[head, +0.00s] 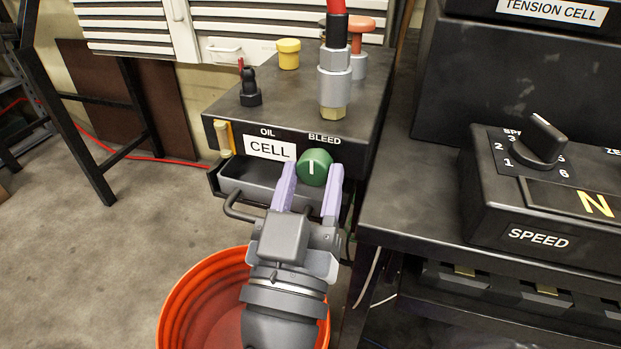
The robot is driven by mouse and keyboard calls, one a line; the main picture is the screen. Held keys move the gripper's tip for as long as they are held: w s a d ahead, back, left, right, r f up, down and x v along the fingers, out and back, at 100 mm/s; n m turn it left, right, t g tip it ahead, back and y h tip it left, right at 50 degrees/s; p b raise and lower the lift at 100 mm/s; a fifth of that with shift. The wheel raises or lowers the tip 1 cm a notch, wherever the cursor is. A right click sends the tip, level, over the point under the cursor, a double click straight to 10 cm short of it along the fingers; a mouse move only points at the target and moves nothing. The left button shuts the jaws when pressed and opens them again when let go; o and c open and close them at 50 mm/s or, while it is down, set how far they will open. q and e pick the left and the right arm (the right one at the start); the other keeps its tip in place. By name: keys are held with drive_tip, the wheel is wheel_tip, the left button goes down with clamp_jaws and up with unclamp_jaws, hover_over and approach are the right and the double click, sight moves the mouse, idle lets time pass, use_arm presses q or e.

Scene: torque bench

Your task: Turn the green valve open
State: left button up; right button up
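The green valve (314,167) is a round knob with a white line, on the front face of the black box under the label BLEED. The white line stands about upright. My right gripper (312,175) reaches up to it from below, with one pale purple finger on each side of the knob. The fingers are spread about the knob's width. I cannot tell whether they press on it. My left gripper is not in view.
The black box (222,107) carries a yellow cap, a black fitting and a red-hosed coupling on top. A drawer with a handle (238,209) sits below. An orange bucket (190,300) stands under my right arm. The SPEED box (540,238) is at right.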

clamp_jaws()
